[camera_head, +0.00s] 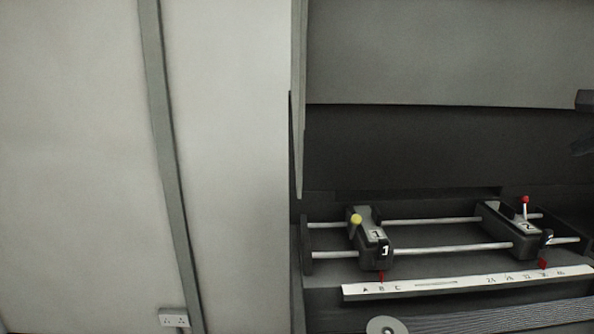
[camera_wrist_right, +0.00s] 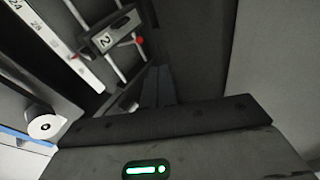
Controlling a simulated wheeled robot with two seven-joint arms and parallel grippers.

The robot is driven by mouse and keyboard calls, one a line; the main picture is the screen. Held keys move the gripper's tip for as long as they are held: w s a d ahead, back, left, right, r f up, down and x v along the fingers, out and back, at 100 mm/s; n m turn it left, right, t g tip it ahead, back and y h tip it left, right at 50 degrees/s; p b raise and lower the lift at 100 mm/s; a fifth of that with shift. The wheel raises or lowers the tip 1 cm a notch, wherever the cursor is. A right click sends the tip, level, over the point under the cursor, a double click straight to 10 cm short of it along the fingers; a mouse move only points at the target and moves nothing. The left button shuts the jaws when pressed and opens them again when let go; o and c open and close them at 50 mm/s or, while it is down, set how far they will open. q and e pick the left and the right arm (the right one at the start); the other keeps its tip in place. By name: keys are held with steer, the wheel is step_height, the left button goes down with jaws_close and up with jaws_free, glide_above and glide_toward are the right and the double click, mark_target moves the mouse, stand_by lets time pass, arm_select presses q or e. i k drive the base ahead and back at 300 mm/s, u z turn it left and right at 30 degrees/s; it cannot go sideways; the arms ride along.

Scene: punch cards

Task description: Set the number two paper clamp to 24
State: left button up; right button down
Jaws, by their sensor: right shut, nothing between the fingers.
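The number two paper clamp (camera_head: 512,230) is a dark grey block on two metal rods at the right, with a red-knobbed lever (camera_head: 525,200) standing up. Its red pointer (camera_head: 543,264) sits over the scale strip (camera_head: 430,286) between 32 and 40, right of the 24 mark. The clamp also shows at the upper left of the wrist view (camera_wrist_right: 110,36). My right gripper (camera_head: 581,147) is partly visible at the right edge, apart from the clamp. In the wrist view its dark fingers (camera_wrist_right: 157,86) are shut and empty. My left gripper is not seen.
The number one clamp (camera_head: 372,240), with a yellow knob (camera_head: 356,219), sits on the same rods near letter B. A white disc (camera_head: 386,325) lies at the front. A dark back wall (camera_head: 430,145) rises behind the rods. The rods are bare between the clamps.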

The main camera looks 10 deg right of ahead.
mark_target(532, 246)
steer(key=k, duration=0.9)
